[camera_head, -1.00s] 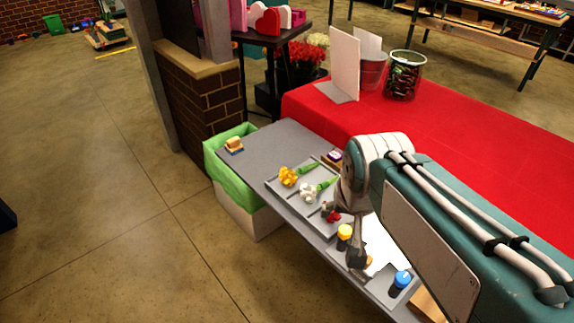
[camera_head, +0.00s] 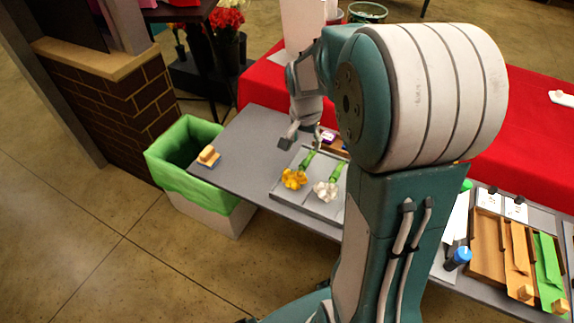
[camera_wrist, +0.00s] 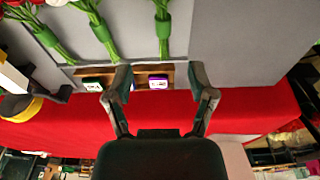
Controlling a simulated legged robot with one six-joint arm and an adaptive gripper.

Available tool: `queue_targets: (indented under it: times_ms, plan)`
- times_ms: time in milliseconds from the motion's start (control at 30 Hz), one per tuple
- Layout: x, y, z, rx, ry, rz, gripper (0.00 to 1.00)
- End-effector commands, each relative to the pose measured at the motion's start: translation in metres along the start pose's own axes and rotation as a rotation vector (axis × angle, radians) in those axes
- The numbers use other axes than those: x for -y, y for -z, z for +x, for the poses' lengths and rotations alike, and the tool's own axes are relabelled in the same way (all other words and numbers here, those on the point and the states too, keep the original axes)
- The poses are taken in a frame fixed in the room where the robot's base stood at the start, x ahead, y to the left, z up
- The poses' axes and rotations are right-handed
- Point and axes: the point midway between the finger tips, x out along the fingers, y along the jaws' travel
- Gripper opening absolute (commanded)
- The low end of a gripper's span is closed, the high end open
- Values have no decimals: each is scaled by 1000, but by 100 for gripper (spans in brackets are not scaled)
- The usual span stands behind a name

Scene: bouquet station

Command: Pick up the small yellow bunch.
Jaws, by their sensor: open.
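The small yellow bunch (camera_head: 293,179) lies on a grey tray (camera_head: 318,208), yellow blooms toward the front and green stem pointing back. A white bunch (camera_head: 327,191) lies to its right. In the wrist view, a wrapped green stem (camera_wrist: 162,28), seemingly the yellow bunch's, runs down from the top edge; its blooms are out of frame. My gripper (camera_head: 301,134) is above the grey table's back part, beyond the yellow bunch's stem end. In the wrist view my gripper (camera_wrist: 162,82) is open, with nothing visible between the fingers and the stem roughly in line with the gap.
A wooden holder (camera_wrist: 128,78) with small labelled items lies behind the tray, near my fingers. A red-covered table (camera_head: 260,88) stands behind. A green-lined bin (camera_head: 170,178) is at left. A tan block (camera_head: 208,154) sits on the grey table's left end.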

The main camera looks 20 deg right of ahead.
Motion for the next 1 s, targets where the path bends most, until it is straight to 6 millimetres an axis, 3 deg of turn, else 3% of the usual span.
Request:
queue_targets:
  times_ms: [300, 533, 800, 1000]
  plan:
    - [1, -1, 45, 4, -3, 0, 71]
    - [3, -3, 64, 1, -4, -1, 71]
    - [5, -6, 103, 2, -4, 0, 71]
    - [6, -5, 108, -2, -1, 0, 71]
